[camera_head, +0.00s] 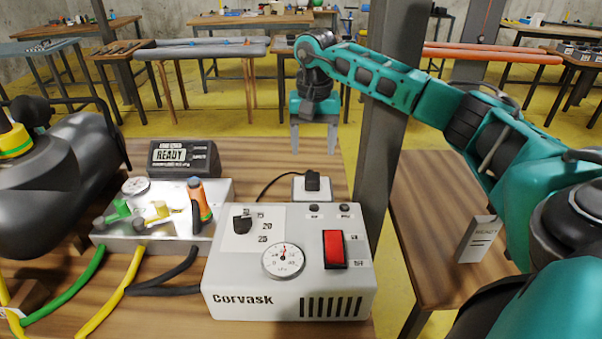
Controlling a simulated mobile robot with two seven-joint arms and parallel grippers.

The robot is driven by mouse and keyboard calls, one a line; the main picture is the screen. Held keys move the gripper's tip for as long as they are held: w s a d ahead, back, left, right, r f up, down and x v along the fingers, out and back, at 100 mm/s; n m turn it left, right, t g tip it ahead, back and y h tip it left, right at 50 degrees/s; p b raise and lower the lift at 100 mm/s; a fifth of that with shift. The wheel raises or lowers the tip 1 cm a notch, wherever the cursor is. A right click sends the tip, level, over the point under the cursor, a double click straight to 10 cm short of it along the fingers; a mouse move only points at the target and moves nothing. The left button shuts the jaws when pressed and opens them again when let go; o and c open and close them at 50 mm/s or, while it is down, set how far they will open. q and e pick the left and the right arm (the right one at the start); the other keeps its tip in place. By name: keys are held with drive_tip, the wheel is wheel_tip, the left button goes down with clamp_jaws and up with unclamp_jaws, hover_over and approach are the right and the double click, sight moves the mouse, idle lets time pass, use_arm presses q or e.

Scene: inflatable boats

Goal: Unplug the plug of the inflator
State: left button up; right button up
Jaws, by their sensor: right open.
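The inflator (225,296) is a white box marked "Corvask" with a gauge, a dial and a red switch, standing on the wooden table. Behind it, a black plug (312,181) sits on a white socket block (299,192), with a black cord running off to the left. It appears seated in the socket. My right gripper (314,150) points down with its two grey fingers apart and empty. In the picture it is just above the plug, apart from it; the exact depth is hard to judge. My left gripper is not in view.
Left of the inflator is a metal valve box (160,229) with green, yellow and black hoses. A black "READY" display (184,157) stands behind it. A dark grey post (381,150) rises close to the right of the plug. A small sign (477,238) stands on the right table.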

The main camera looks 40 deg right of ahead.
sight(313, 176)
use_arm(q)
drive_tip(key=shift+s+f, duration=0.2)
use_arm(e)
drive_tip(key=shift+f+b, duration=0.85)
drive_tip(key=shift+f, duration=0.05)
wheel_tip(313, 176, down, 4)
drive_tip(key=b, duration=0.3)
drive_tip(key=shift+r, duration=0.2)
wheel_tip(313, 176, down, 3)
drive_tip(key=shift+r+b, duration=0.1)
drive_tip(key=shift+b, duration=0.65)
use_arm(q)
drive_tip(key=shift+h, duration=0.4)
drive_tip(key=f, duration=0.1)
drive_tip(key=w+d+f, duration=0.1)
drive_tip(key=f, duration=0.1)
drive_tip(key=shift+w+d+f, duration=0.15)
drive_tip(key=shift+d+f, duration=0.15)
use_arm(e)
drive_tip(key=shift+f, duration=0.4)
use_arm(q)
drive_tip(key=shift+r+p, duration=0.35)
use_arm(e)
drive_tip(key=shift+c, duration=0.3)
